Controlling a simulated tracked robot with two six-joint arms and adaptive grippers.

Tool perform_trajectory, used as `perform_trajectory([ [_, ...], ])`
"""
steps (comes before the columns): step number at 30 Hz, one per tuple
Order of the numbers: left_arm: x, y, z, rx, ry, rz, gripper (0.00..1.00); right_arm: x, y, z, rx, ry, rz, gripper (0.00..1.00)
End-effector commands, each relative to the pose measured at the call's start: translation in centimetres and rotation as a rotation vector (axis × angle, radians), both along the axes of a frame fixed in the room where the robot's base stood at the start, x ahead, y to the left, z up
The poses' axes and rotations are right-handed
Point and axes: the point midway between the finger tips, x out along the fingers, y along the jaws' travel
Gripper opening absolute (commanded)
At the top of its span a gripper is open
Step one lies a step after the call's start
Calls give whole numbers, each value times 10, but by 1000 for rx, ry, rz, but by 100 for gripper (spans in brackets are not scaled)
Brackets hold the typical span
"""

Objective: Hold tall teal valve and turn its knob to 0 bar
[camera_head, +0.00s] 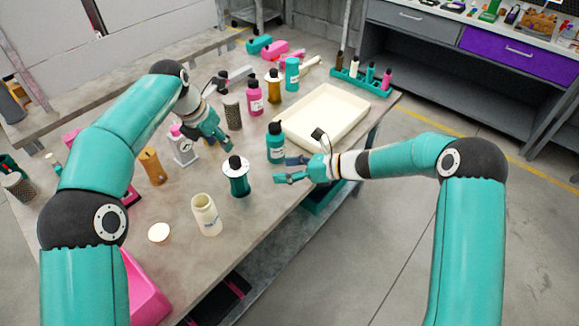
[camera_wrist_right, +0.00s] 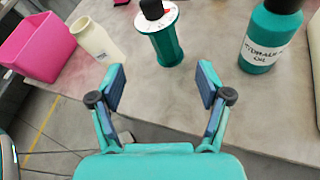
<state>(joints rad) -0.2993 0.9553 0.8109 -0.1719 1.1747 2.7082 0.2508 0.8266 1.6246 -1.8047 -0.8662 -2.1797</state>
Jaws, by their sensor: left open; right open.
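The tall teal valve (camera_head: 237,186) stands upright on the table, with a white dial and a black knob (camera_head: 235,163) on top. In the right wrist view the teal valve (camera_wrist_right: 167,44) stands beyond the fingertips, near the middle, with its knob (camera_wrist_right: 151,9) at the top edge. The dial's marks are too small to read. My right gripper (camera_head: 285,169) is open and empty to the right of the valve, apart from it, with its fingers pointing toward it. My left gripper (camera_head: 212,141) is open behind the valve and to its left, apart from it.
A teal hydraulic oil bottle (camera_head: 276,146) stands close to the right gripper; it also shows in the right wrist view (camera_wrist_right: 265,45). A cream bottle (camera_head: 207,218) stands front left of the valve. A cream tray (camera_head: 352,104) lies behind. A grey-and-pink valve (camera_head: 183,152) and a brown one (camera_head: 152,168) stand left.

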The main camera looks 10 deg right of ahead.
Motion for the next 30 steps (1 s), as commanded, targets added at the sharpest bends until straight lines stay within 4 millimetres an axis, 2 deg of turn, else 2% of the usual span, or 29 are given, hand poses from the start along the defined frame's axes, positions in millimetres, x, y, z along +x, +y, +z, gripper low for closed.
perform_trajectory([
  [4,0,0,0,0,0,-1,42,2,-6,3,-113,-161,105,77],
  [11,0,-1,0,0,0,-2,42,7,3,-1,-150,-214,144,77],
  [17,0,-2,0,0,0,-2,42,19,28,-13,-148,-212,143,77],
  [30,0,-2,0,0,0,-3,42,55,99,-46,-148,-210,140,77],
])
